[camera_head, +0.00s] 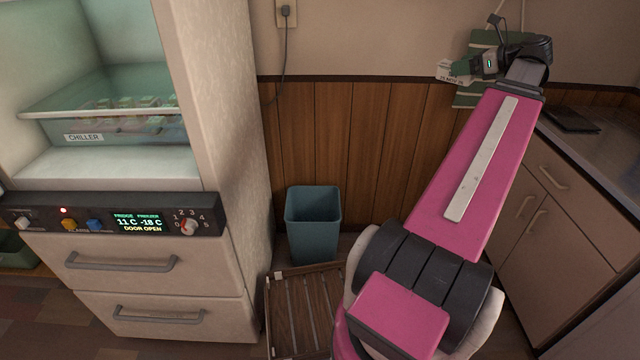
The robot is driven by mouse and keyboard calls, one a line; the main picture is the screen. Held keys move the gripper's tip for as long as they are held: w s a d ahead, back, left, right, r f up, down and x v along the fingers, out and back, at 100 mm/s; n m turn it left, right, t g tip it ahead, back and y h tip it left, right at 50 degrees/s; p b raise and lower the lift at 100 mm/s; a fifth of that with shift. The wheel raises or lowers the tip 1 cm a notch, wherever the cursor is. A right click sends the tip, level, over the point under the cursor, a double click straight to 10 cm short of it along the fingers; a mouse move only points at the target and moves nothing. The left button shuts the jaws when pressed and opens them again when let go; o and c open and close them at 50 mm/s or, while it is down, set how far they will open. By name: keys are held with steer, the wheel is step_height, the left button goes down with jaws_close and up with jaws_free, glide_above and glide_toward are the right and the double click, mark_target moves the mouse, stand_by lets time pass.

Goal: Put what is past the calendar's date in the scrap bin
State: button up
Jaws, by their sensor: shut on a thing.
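My gripper (462,66) is at the upper right, at the end of my raised pink arm, pointing left. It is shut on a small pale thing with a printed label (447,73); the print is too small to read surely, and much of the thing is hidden. A blue-grey open bin (314,232) stands on the floor against the wood panelling, well below and left of my gripper. It looks empty, though its bottom is dark. Several small packs (125,104) lie in the clear drawer marked CHILLER (150,132). I cannot make out a calendar's date.
The open fridge (225,130) fills the left; its panel (140,222) reads 11 C, -18 C, DOOR OPEN. A green striped thing (470,98) hangs behind my gripper. A slatted wooden rack (300,310) lies before the bin. Cabinets (550,225) stand right.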

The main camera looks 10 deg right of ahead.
steer(key=w+a+f+n+g+y, duration=0.2)
steer(key=w+a+f, duration=0.4)
steer(key=w+f, duration=0.5)
steer(key=w+a+f+n+g+y, duration=0.15)
steer(key=w+a+f, duration=0.45)
steer(key=w+f, duration=0.6)
steer(key=w+a+f+n+g, duration=0.1)
steer(key=a+f, duration=0.7)
steer(key=f, duration=0.5)
steer(key=a+f+n+g, duration=0.1)
steer(key=a+f, duration=0.7)
steer(key=f, duration=0.6)
steer(key=w+a+f+n+g+y, duration=0.1)
steer(key=a+f+n+g, duration=0.1)
steer(key=a+f, duration=0.6)
steer(key=shift+w+f, duration=0.3)
steer(key=shift+f, duration=2.55)
steer(key=o, duration=1.1)
steer(key=shift+c, duration=0.2)
steer(key=v, duration=1)
steer(key=shift+d+r, duration=0.15)
steer(key=shift+d, duration=0.15)
steer(key=shift+s, duration=0.1)
